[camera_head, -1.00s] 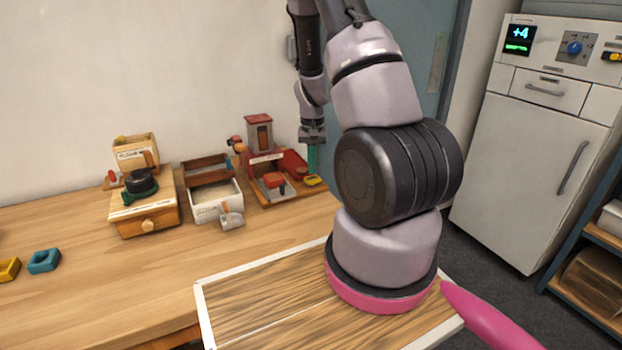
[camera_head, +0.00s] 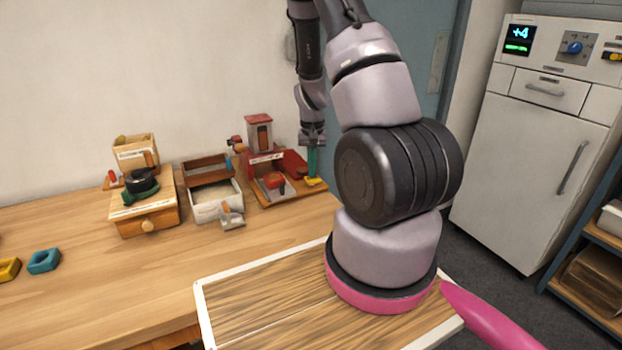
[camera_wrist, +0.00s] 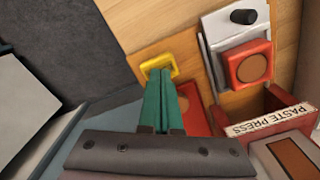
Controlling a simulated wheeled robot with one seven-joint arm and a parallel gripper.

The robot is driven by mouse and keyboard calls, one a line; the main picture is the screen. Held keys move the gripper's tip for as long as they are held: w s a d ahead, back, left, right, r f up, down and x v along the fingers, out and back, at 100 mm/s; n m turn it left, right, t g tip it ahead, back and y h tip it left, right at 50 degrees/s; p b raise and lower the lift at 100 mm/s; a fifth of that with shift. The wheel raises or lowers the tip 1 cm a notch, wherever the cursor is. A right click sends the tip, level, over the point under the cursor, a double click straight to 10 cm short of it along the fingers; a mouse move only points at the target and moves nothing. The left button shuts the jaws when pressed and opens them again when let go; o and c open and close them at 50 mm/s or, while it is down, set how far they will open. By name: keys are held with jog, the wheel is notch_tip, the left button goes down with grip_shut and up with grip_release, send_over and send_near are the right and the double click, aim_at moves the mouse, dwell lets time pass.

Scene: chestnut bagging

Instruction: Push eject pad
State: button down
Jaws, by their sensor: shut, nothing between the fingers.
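The paste press (camera_head: 287,195) stands at the right end of the wooden table; its label shows in the wrist view (camera_wrist: 268,122). It has a wooden base, a red body, a red block with a round brown pad (camera_wrist: 252,66) and a yellow piece (camera_wrist: 150,63). No label tells me which part is the eject pad. My gripper (camera_wrist: 161,73) has green fingers, shut with nothing between them. In the wrist view the fingertips overlap the yellow piece; I cannot tell whether they touch it. The fingers partly hide a red part (camera_wrist: 193,108). The gripper also shows in the head view (camera_head: 313,174).
Left of the press are a white tray (camera_head: 216,211), a small metal scoop (camera_head: 231,216) and a wooden box with a drawer (camera_head: 147,222). The front middle of the table is clear. A white cabinet (camera_head: 527,150) stands at the right.

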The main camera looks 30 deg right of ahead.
jog(key=shift+f, duration=0.8)
jog(key=shift+r, duration=0.15)
notch_tip(320, 180, up, 8)
dwell(0.6)
